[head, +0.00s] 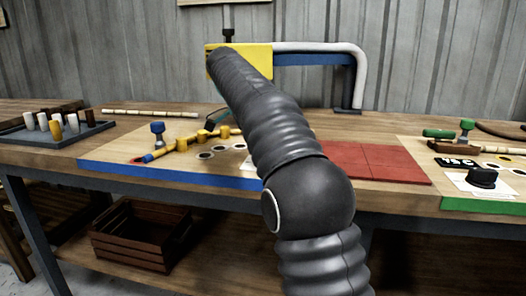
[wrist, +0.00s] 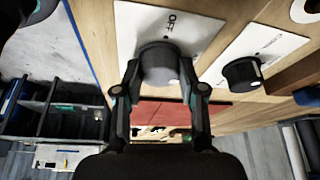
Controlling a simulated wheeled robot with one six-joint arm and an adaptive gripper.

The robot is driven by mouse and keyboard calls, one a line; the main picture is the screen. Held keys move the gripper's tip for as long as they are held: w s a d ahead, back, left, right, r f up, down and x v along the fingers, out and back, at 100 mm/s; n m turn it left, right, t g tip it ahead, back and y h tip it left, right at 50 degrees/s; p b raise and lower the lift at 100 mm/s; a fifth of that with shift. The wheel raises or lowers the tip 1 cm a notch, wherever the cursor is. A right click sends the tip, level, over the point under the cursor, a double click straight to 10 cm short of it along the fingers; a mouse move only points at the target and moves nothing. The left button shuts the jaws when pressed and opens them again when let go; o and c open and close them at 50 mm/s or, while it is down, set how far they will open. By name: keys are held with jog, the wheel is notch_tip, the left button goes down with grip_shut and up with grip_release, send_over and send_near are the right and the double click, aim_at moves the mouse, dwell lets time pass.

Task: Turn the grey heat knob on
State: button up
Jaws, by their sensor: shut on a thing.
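The grey heat knob (wrist: 158,58) is a round dark grey dial on a white plate (wrist: 190,22) marked OFF. A small white dot shows on its near edge. My gripper (wrist: 160,72) has one finger on each side of the knob and is shut on it. In the head view the knob and my gripper cannot be made out; my dark ribbed arm covers the middle.
A smaller black knob (wrist: 241,74) on a second white plate stands close to the right of the grey knob. In the head view, a red pad (head: 375,163) lies right of my arm. A yellow box (head: 262,62) with a blue bar stands at the back.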

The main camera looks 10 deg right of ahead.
jog(key=o, duration=1.1)
jog(key=shift+o, duration=0.2)
jog(key=shift+n, duration=0.3)
